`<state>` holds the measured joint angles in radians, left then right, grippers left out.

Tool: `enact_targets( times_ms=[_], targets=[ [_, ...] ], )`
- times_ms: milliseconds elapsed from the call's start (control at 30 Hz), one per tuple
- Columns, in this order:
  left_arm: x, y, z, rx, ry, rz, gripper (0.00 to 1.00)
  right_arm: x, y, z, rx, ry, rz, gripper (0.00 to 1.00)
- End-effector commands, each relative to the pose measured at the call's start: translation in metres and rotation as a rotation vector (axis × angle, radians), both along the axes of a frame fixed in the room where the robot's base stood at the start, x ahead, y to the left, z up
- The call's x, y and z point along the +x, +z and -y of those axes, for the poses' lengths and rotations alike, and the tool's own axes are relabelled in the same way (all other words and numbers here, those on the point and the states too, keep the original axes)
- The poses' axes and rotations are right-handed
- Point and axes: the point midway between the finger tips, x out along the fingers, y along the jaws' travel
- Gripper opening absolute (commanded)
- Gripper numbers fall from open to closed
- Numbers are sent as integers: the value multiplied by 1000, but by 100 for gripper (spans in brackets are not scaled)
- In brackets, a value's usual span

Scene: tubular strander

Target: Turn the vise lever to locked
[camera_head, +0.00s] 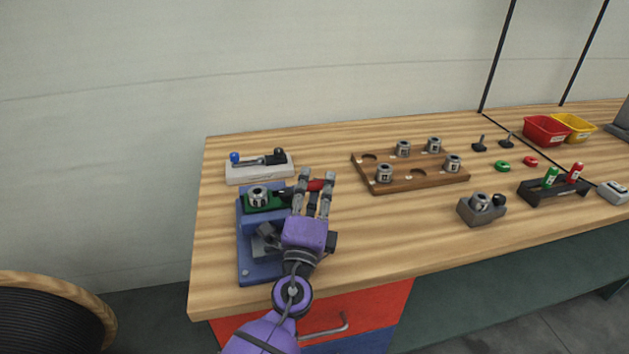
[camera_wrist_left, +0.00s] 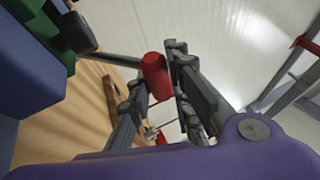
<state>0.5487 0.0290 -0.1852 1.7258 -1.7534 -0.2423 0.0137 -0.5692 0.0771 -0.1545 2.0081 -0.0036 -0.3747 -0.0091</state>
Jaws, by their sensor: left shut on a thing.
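The blue vise (camera_head: 262,245) stands at the left end of the wooden workbench, with a grey metal die in its green jaw area (camera_head: 262,199). The vise lever has a red grip (camera_head: 317,185) that points to the right of the vise. My left gripper (camera_head: 316,182) is shut on the red grip. In the left wrist view the red grip (camera_wrist_left: 156,76) sits between my two fingers, and its thin rod runs left toward the vise (camera_wrist_left: 40,65). My right gripper is not in view.
A white fixture with a blue knob (camera_head: 259,170) stands behind the vise. A wooden die board (camera_head: 410,182) lies to the right. A grey block (camera_head: 481,211), a dark rack (camera_head: 553,191) and red (camera_head: 546,131) and yellow bins (camera_head: 576,128) are farther right. Bare bench lies between.

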Motion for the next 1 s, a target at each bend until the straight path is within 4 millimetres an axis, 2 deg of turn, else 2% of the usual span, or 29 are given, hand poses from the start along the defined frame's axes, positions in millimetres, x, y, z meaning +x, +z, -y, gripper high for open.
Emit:
enact_targets(
  times_ms=[33,367,400,533,867,1000],
  targets=[
    [-3,-15,1,0,-1,-12,0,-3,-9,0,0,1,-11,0],
    [-5,-9,1,2,1,-6,0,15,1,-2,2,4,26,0],
    [-5,-9,1,2,1,-6,21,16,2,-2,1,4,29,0],
    [-5,-9,1,2,1,-6,38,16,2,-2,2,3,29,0],
    [-6,-9,1,1,1,-5,38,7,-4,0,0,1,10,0],
    [-20,-15,-1,5,0,-7,38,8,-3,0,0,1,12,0]
  ],
)
